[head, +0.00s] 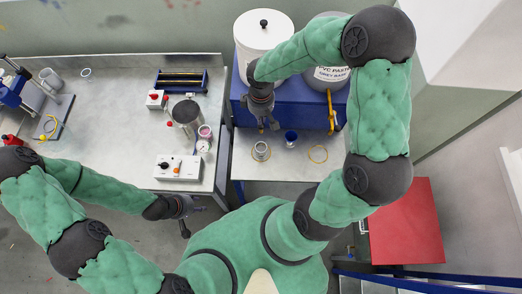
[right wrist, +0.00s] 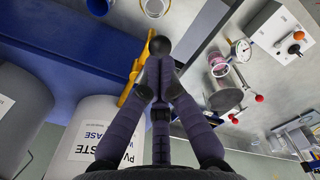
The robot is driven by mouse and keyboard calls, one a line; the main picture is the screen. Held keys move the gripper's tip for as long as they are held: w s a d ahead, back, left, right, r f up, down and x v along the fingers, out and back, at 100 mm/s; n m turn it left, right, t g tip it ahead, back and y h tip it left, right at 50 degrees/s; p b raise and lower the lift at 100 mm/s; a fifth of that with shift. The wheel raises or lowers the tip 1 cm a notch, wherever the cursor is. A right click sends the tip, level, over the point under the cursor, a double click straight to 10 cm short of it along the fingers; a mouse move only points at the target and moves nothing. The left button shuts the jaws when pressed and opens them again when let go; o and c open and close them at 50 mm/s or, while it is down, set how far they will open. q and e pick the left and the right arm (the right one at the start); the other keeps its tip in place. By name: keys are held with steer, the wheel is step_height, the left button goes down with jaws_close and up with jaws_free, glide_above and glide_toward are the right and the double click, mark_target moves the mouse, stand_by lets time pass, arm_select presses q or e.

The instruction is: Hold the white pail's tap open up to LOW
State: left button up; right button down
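The white pail (head: 262,36) stands on a blue stand at the back in the head view. It also shows at the lower left of the right wrist view (right wrist: 98,125), with its label. A yellow tap (right wrist: 134,82) shows beside my right gripper's fingers. My right gripper (right wrist: 160,62) is shut, its dark fingertips close against the tap's near side; contact cannot be told. In the head view my right gripper (head: 268,126) is in front of the white pail and hides that tap. The LOW mark is not visible. My left gripper (head: 197,218) is open and empty at the lower left.
A grey pail (head: 328,79) with its own yellow tap (head: 332,118) stands right of the white one. A control box (head: 178,168) stands left.

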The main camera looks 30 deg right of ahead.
steer(key=shift+f+b, duration=1.65)
steer(key=shift+f, duration=0.3)
steer(key=shift+r, duration=0.1)
steer(key=shift+r+p, duration=1.4)
steer(key=shift+r, duration=0.55)
steer(key=shift+r+p, duration=1.8)
steer(key=shift+r, duration=0.75)
steer(key=shift+f, duration=0.1)
